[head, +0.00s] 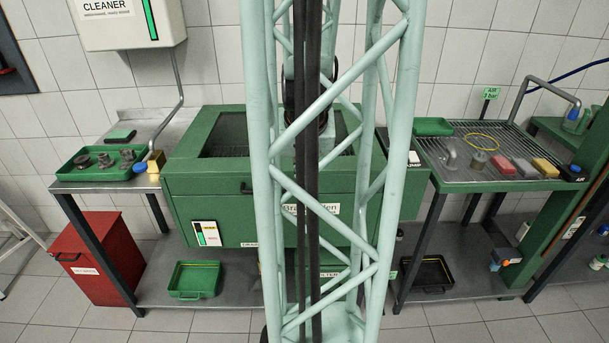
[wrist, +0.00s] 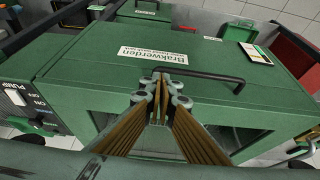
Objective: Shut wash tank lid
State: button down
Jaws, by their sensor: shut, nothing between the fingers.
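The green wash tank (head: 222,186) stands in the centre of the head view, partly hidden by my lattice column. A dark opening with a mesh inside shows in its top, within a wide green frame. In the wrist view a green panel (wrist: 85,58) carries a white name label (wrist: 153,55) and a black bar handle (wrist: 205,74). I cannot tell the lid's exact angle. My gripper (wrist: 160,82) is shut and empty, its tips close to the handle; contact is unclear. In the head view the column hides the gripper tips.
A green tray of metal parts (head: 84,173) sits on the left bench. A slatted bench (head: 455,152) with blocks and a yellow ring is on the right. A red bin (head: 98,262) stands at lower left. A black switch panel (wrist: 25,105) shows in the wrist view.

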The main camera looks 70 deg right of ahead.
jog(key=shift+a+r, duration=0.1)
jog(key=shift+r, duration=0.1)
jog(key=v, duration=0.7)
dwell(0.5)
dwell(0.9)
